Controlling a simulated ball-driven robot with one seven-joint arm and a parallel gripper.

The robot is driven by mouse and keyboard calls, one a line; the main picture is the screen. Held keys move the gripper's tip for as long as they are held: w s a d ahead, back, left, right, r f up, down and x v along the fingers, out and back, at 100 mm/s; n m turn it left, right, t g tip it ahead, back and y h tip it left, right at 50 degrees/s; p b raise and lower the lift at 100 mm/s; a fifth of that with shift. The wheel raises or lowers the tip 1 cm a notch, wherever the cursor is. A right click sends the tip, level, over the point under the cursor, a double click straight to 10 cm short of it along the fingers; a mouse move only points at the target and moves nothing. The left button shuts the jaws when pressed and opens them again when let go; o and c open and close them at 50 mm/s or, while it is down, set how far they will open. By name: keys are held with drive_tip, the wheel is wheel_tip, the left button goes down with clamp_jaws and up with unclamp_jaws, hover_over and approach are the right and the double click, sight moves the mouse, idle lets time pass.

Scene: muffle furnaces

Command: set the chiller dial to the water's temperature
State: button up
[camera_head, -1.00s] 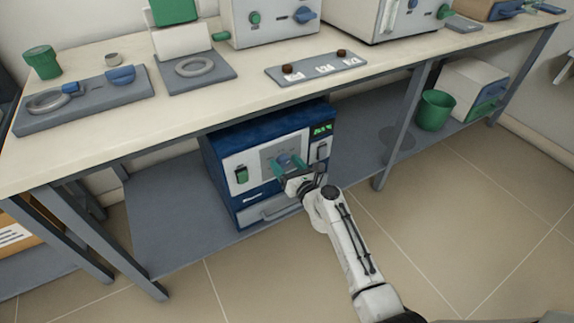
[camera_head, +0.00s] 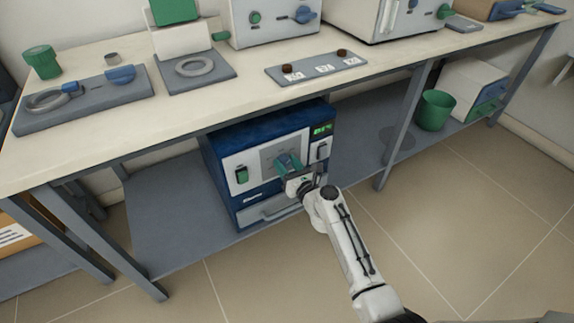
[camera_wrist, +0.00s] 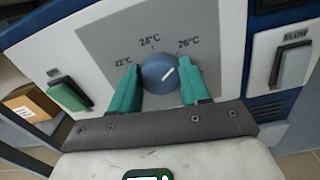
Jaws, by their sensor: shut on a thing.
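The chiller (camera_head: 262,127) is a blue box with a pale front on the shelf under the bench. Its round blue dial (camera_wrist: 160,73) sits on a grey panel marked 22°C, 24°C and 26°C. The dial's white line points up and right, toward the 26°C side. My gripper (camera_head: 288,166) is at the chiller's front. In the wrist view its teal fingers (camera_wrist: 159,82) are shut on the dial, one on each side. A small green display (camera_head: 320,129) is lit at the chiller's upper right; its digits are too small to read surely.
A green rocker switch (camera_wrist: 70,94) lies left of the dial and a grey switch marked SLOW (camera_wrist: 292,65) lies right. The bench top (camera_head: 120,58) overhangs the chiller. A green bin (camera_head: 434,110) stands farther right on the shelf.

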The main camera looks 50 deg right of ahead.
drive_tip(key=n+b, duration=0.1)
drive_tip(key=n, duration=0.4)
drive_tip(key=shift+a, duration=0.1)
drive_tip(key=n+b, duration=0.1)
drive_tip(key=n, duration=0.3)
drive_tip(key=shift+f, duration=0.1)
drive_tip(key=n+b, duration=0.1)
drive_tip(key=n, duration=0.4)
drive_tip(key=shift+a+f+b, duration=0.1)
drive_tip(key=shift+b, duration=0.3)
drive_tip(key=n+b, duration=0.1)
drive_tip(key=n, duration=0.3)
drive_tip(key=shift+f+n+b, duration=0.1)
drive_tip(key=shift+n+b, duration=0.2)
drive_tip(key=n+b, duration=0.1)
drive_tip(key=n, duration=0.3)
drive_tip(key=shift+f+b, duration=0.1)
drive_tip(key=shift+b, duration=0.3)
drive_tip(key=n+b, duration=0.2)
drive_tip(key=n, duration=0.3)
drive_tip(key=shift+f, duration=0.15)
drive_tip(key=n+b, duration=0.2)
drive_tip(key=n, duration=0.1)
drive_tip(key=shift+n, duration=0.3)
drive_tip(key=shift+n+b, duration=1.25)
drive_tip(key=shift+n, duration=0.65)
